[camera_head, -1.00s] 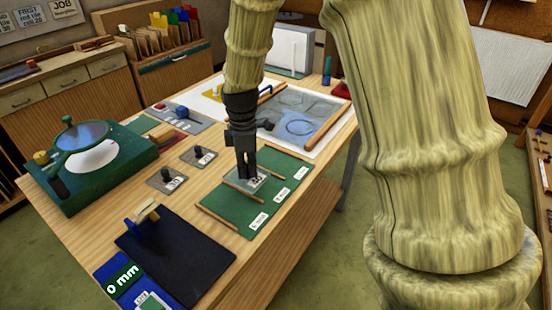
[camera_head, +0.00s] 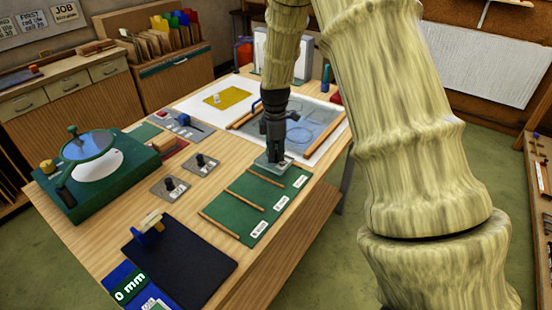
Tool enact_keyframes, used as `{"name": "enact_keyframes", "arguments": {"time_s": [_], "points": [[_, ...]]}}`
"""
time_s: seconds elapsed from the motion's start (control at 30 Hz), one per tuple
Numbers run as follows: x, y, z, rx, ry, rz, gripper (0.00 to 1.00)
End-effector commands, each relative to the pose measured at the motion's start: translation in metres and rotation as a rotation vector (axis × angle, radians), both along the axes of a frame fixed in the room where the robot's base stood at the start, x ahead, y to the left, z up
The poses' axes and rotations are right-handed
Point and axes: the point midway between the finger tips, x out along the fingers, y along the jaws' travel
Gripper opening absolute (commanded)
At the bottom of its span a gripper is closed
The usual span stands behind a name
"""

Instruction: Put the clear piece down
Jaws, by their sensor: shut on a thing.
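My gripper (camera_head: 275,153) points down and is shut on the clear piece (camera_head: 268,163), a small pale glassy plate. The piece is at the far end of the green mat (camera_head: 238,208), by its last wooden strip. I cannot tell whether it touches the mat or hangs just above it. The gripper fingers hide part of it. The mat has several wooden strips across it and white labels along its right edge.
The leaded panel board (camera_head: 312,118) lies behind the gripper, edged by wooden bars. A yellow sheet (camera_head: 228,99) lies to its left. A green-based magnifier (camera_head: 95,160), two grey blocks with black knobs (camera_head: 170,185) and a dark mat (camera_head: 180,260) occupy the left side.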

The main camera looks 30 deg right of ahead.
Motion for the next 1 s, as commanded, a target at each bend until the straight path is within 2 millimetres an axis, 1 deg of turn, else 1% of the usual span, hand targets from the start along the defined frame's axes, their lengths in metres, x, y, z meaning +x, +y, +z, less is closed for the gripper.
{"name": "enact_keyframes", "arguments": {"time_s": [0.3, 0.43, 0.73, 0.77, 0.8, 0.87, 1.0], "points": [[0.0, -0.001, -0.029, 0.0, 0.001, -0.001, 0.02], [0.0, -0.001, -0.034, 0.0, 0.0, 0.0, 0.02], [0.0, -0.001, -0.036, 0.0, 0.001, 0.0, 0.02], [0.0, -0.001, -0.036, 0.0, 0.001, 0.0, 0.23], [0.0, -0.001, -0.036, 0.0, 0.001, 0.0, 0.3], [0.0, -0.001, -0.036, 0.0, 0.001, -0.001, 0.41], [0.0, -0.001, -0.036, 0.0, 0.001, -0.001, 0.42]]}}
